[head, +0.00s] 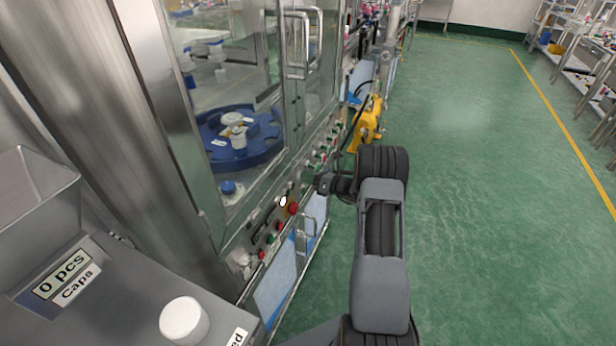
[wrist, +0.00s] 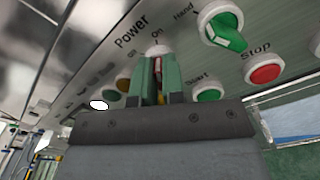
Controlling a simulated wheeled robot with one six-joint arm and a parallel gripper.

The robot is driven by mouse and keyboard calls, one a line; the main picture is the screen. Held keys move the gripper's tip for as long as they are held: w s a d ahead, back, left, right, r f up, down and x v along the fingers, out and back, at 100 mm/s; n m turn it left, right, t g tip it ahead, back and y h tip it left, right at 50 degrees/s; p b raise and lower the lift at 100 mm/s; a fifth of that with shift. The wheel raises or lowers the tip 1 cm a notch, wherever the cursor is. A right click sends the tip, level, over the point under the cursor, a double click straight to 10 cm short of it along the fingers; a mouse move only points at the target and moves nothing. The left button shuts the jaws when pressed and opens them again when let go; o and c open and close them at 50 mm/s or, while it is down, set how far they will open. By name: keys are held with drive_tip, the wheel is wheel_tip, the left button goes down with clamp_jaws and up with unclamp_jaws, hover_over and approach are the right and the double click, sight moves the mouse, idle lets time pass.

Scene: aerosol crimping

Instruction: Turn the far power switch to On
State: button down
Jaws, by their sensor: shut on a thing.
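The power switch (wrist: 158,49) is in the wrist view under the label "Power", with "On" printed just above it. Its pale round base shows beyond the fingertips, and a small reddish part shows between the fingers. My gripper (wrist: 158,62) is shut on this switch, one greenish finger on each side. The fingers hide most of the handle, so I cannot tell which way it points. In the head view my gripper (head: 320,185) is at the machine's control panel, and the switch is hidden by it.
A green selector knob (wrist: 221,24), a green start button (wrist: 207,90) and a red stop button (wrist: 265,73) sit right of the switch. More buttons, including a red one (head: 293,209), line the panel. The green floor (head: 470,200) to the right is clear.

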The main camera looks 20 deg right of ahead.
drive_tip(key=shift+r, duration=0.1)
drive_tip(key=c, duration=1.2)
unclamp_jaws()
drive_tip(key=shift+d, duration=0.1)
drive_tip(key=b+v, duration=0.2)
drive_tip(key=v, duration=1.1)
drive_tip(key=shift+s+d, duration=0.25)
drive_tip(key=shift+s, duration=0.05)
